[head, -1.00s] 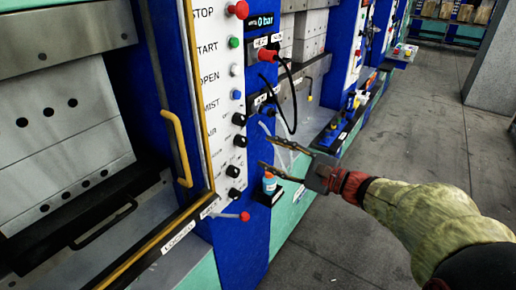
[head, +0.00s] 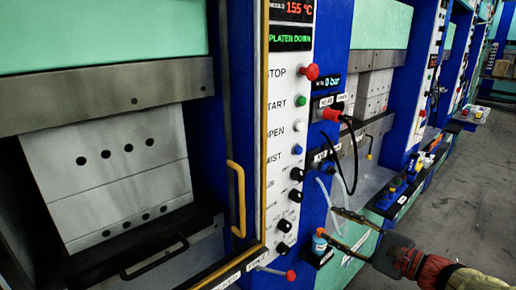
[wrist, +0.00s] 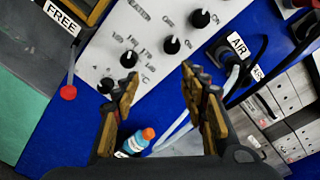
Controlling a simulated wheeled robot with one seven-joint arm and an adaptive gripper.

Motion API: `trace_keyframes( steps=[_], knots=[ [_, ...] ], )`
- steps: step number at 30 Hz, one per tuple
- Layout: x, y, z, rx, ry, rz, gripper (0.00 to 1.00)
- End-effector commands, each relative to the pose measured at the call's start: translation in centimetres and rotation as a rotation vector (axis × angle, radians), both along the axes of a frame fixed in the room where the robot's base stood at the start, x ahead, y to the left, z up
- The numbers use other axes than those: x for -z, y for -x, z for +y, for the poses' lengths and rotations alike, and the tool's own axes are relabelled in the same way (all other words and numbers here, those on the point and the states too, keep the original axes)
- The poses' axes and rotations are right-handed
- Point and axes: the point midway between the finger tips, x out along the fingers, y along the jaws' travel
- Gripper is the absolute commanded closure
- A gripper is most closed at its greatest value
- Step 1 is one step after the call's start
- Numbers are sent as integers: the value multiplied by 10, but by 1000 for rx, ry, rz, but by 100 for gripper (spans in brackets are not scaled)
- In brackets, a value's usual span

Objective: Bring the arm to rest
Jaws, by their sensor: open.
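My gripper (head: 331,224) is at the lower right of the head view, its two fingers apart and pointing left toward the blue press column. Nothing is between the fingers. In the wrist view the open gripper (wrist: 160,82) faces the white control panel (wrist: 140,35) and its black knobs. A small bottle with an orange cap (wrist: 138,142) shows beyond the fingers, near the left one. In the head view the bottle (head: 320,242) stands in a dark holder on the column, beside the fingertips; I cannot tell whether they touch. My forearm runs off the lower right corner.
The press control panel (head: 290,130) has a red lever knob (head: 291,275) low down. A yellow door handle (head: 238,200) sticks out left of it. A black hose (head: 351,160) hangs from the column. Grey floor (head: 465,190) is clear on the right.

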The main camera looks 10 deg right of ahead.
Motion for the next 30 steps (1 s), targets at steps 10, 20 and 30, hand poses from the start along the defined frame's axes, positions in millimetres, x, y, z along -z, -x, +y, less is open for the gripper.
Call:
trace_keyframes(
  steps=[10, 20, 30],
  knots=[
    [118, 96, 39, -288, 563, 296, 57],
    [128, 190, 27, -678, 1354, 287, 57],
    [52, 210, 43, -864, 1902, -37, 57]
  ],
)
